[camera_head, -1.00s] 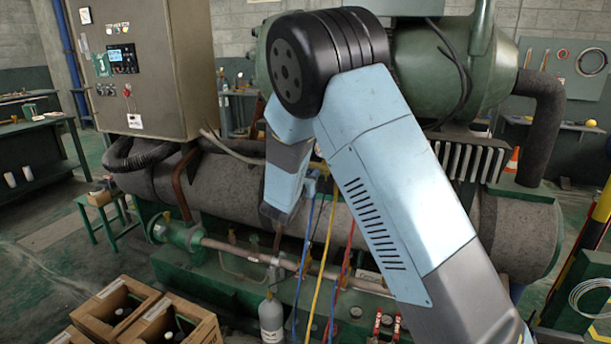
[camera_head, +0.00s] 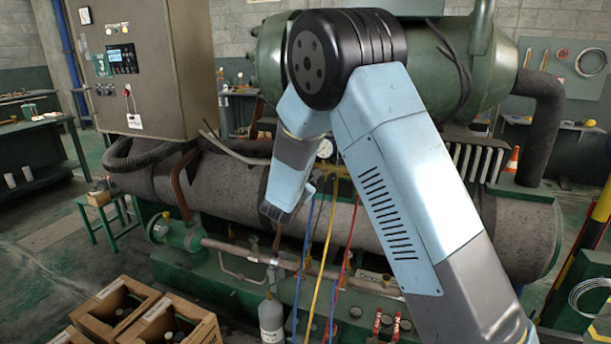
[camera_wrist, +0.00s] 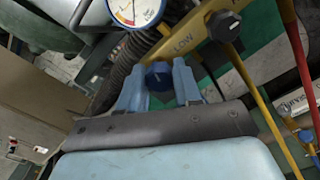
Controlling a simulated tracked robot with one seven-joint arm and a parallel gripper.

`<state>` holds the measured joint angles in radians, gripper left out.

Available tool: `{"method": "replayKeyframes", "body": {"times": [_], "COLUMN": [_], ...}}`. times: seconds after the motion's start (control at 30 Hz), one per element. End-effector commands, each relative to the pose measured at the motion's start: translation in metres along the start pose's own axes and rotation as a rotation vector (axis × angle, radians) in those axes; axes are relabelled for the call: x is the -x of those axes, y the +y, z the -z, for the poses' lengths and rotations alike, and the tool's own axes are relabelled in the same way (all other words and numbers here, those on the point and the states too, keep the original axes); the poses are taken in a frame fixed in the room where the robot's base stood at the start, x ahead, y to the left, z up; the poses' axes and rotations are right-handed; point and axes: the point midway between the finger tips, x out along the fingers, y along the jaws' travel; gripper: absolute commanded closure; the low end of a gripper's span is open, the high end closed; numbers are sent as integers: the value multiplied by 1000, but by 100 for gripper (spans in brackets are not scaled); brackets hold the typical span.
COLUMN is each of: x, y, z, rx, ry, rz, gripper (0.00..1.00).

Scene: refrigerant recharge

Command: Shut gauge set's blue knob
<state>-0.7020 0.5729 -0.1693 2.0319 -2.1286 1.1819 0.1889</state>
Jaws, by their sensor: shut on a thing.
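The gauge set's yellow body (camera_wrist: 190,35), marked LOW, shows at the top of the wrist view with a round white-faced gauge (camera_wrist: 135,10) beside it. A blue knob (camera_wrist: 158,77) sits between the two light-blue fingers of my gripper (camera_wrist: 158,68), which is shut on it from both sides. In the head view the gauge (camera_head: 325,148) and part of the yellow body (camera_head: 337,171) show just right of my forearm. My fingers are not clear there.
Blue, yellow (camera_head: 325,245) and red hoses hang below the gauge set. A grey cylinder (camera_head: 271,318) stands beneath. A large grey pipe-like vessel (camera_head: 400,220) lies behind, and open cardboard boxes (camera_head: 150,315) stand at the lower left.

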Motion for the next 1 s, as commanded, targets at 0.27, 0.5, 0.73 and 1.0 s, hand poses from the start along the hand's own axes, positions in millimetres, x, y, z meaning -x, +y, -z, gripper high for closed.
{"method": "replayKeyframes", "body": {"times": [0.27,0.5,0.73,1.0], "x": [2,2,2,2], "y": [2,1,-1,-2], "z": [2,3,3,4], "rx": [-262,-490,-707,-942], "ry": [6,7,7,8], "rz": [-5,-3,-1,1], "gripper": [97,97,97,97]}}
